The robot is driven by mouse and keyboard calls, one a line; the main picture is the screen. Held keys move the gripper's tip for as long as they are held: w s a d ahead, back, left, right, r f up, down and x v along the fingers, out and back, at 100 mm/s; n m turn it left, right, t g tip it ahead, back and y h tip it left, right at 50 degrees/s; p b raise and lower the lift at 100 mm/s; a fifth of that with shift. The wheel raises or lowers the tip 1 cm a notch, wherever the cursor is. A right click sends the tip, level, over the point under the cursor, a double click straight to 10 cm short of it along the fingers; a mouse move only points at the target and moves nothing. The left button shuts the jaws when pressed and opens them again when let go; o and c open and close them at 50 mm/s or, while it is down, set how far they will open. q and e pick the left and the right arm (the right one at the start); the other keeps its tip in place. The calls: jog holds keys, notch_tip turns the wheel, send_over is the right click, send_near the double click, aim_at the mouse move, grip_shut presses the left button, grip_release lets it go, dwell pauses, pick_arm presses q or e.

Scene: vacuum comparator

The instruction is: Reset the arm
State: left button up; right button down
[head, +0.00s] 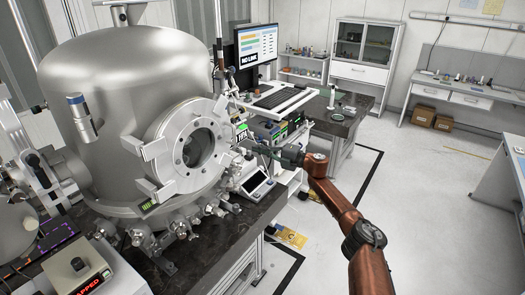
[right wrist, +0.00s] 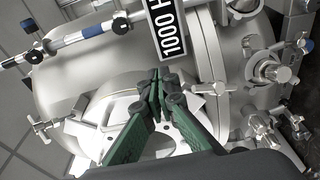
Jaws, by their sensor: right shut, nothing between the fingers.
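My right arm (head: 345,215), brown-orange with dark joints, reaches in from the lower right in the head view. Its gripper (head: 262,150) is at the right side of the large metal chamber (head: 105,85), close to the round flanged port (head: 190,148). In the right wrist view the green and black fingers of the gripper (right wrist: 166,82) are shut with nothing between them. They point at the chamber's metal fittings, just below a black "1000" label (right wrist: 168,28). I cannot tell whether the fingertips touch anything. My left gripper is not in view.
Valves and fittings (head: 180,228) line the chamber's lower front. A small display unit (head: 257,184) stands close below the right gripper. A monitor (head: 256,45) and keyboard (head: 277,96) are behind. Open floor (head: 420,180) lies to the right of my arm.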

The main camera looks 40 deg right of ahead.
jog(key=shift+d, duration=1.15)
